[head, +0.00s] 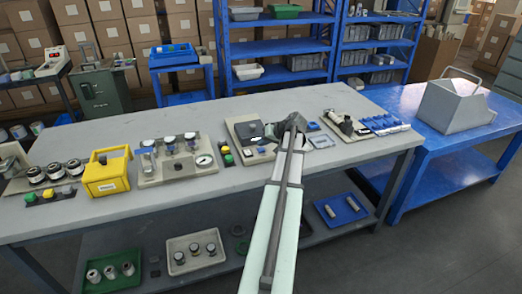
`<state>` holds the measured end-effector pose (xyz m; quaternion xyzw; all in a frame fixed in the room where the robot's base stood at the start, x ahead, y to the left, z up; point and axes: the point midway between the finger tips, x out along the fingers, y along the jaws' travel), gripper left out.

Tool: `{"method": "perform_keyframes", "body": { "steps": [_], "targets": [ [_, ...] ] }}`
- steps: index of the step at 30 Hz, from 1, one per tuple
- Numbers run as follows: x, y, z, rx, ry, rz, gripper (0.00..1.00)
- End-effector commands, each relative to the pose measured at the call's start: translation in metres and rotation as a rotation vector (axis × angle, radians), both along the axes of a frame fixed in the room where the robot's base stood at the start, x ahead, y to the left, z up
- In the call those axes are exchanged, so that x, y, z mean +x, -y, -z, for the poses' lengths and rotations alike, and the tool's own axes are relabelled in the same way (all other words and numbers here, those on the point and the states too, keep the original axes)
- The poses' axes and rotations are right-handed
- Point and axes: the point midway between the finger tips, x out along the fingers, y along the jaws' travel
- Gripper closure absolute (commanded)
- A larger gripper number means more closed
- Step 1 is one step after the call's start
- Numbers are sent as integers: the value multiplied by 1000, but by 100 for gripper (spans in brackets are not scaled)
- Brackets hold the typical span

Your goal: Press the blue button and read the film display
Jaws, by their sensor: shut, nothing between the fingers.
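My arm reaches from the bottom edge up over the grey bench, and my gripper (291,121) is at its far end, shut and empty. It is above or beside a beige unit with a dark top (243,130). A small bluish spot shows on this unit close to my gripper's left side, but I cannot tell whether it is the blue button or whether I touch it. My arm hides part of the unit's right side. A small pale, screen-like panel (322,141) lies just right of my gripper; I cannot tell whether it is the film display, and no reading is legible.
Right are a beige fixture (345,124) and blue parts (384,124). A blue table (440,150) holds a grey bin (457,107).

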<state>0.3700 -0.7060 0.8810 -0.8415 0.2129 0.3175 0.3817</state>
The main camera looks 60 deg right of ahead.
Motion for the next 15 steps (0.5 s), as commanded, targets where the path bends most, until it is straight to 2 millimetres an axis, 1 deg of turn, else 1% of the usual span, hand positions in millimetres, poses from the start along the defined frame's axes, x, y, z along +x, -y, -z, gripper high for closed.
{"method": "perform_keyframes", "body": {
  "steps": [6,15],
  "targets": [
    [0,0,6,0,0,0,100],
    [0,0,6,0,0,0,100]
  ]
}}
